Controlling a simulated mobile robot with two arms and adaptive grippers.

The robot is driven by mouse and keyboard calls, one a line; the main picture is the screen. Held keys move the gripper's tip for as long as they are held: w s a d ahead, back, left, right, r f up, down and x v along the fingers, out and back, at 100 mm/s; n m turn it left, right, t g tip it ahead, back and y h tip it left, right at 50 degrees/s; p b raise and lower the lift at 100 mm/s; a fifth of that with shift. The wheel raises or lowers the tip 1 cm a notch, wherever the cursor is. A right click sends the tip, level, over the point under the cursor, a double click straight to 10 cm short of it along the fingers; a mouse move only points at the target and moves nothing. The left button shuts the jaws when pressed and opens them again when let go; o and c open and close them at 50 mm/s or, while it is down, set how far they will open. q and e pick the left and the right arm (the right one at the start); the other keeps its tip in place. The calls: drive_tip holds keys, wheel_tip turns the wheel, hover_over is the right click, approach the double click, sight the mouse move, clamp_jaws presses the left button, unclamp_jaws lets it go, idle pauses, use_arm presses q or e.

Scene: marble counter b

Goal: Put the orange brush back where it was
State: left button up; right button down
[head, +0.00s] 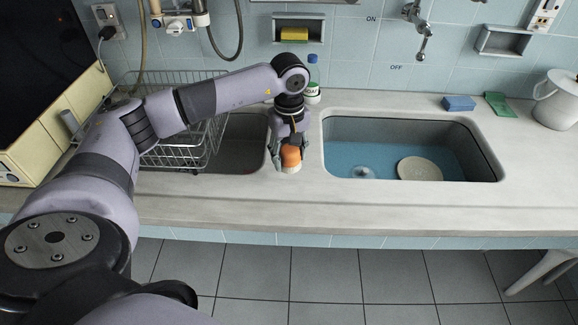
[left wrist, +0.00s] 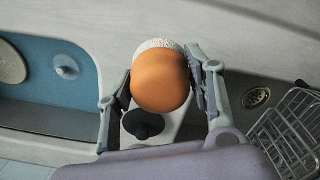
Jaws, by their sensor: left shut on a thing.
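The orange brush (head: 290,157) has a rounded orange body and pale bristles that point down. My left gripper (head: 290,160) is shut on it, with one finger on each side, over the counter strip between the two sinks. I cannot tell whether the bristles touch the counter. In the left wrist view the brush (left wrist: 160,82) sits between the fingers of my left gripper (left wrist: 157,85), its white bristles showing at its upper edge. My right gripper is not in view.
A blue-floored sink (head: 383,160) with a plate (head: 420,169) lies right. A wire rack (head: 205,140) stands left over another sink (head: 240,150). A green-labelled bottle (head: 313,88) stands behind my gripper. Blue (head: 459,103) and green (head: 499,104) pads lie back right. The front counter is clear.

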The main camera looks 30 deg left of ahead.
sight(290, 180)
use_arm(q)
wheel_tip(290, 180, down, 6)
drive_tip(key=shift+r+p, duration=0.25)
drive_tip(key=shift+p, duration=0.1)
drive_tip(key=shift+f, duration=0.1)
drive_tip(key=shift+f, duration=0.15)
drive_tip(key=o, duration=1.2)
